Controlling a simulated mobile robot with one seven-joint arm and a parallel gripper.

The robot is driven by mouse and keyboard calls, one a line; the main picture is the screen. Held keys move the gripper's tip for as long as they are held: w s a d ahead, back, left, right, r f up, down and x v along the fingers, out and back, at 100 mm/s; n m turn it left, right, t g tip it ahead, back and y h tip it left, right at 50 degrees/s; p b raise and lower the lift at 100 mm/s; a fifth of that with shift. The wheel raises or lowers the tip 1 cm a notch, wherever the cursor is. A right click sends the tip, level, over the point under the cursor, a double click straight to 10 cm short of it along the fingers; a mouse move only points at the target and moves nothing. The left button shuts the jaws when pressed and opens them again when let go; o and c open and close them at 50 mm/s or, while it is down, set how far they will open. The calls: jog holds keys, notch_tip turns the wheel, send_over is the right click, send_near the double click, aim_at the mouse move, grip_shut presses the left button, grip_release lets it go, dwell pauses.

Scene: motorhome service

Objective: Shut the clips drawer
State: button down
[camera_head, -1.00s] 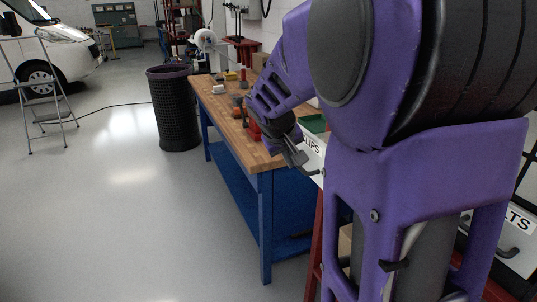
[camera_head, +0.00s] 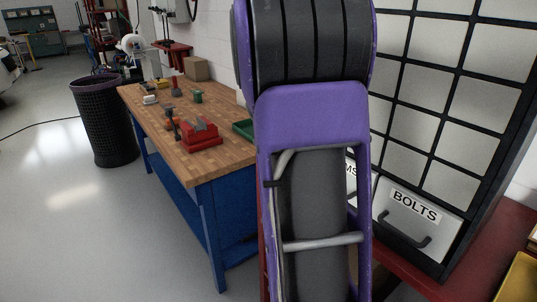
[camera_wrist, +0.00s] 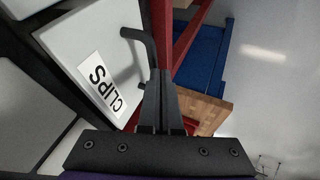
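The clips drawer (camera_wrist: 72,40) shows in the wrist view as a pale front with a CLIPS label and a dark bar handle (camera_wrist: 151,47). How far it stands out from the cabinet I cannot tell. My gripper (camera_wrist: 160,78) has its two dark fingers together, pointing toward the handle's right side. Nothing shows between them. The fingertips are close to the handle, but I cannot tell whether they touch it. In the head view my own arm hides the gripper and the clips drawer.
The cabinet (camera_head: 447,92) has many pale drawer fronts, including a BOLTS drawer (camera_head: 418,222) with a dark handle. It stands on a red stand (camera_head: 470,262). A wooden-topped blue workbench (camera_head: 220,163) with a red vise (camera_head: 199,134) is at left.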

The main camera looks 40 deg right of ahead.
jog(key=shift+d, duration=0.75)
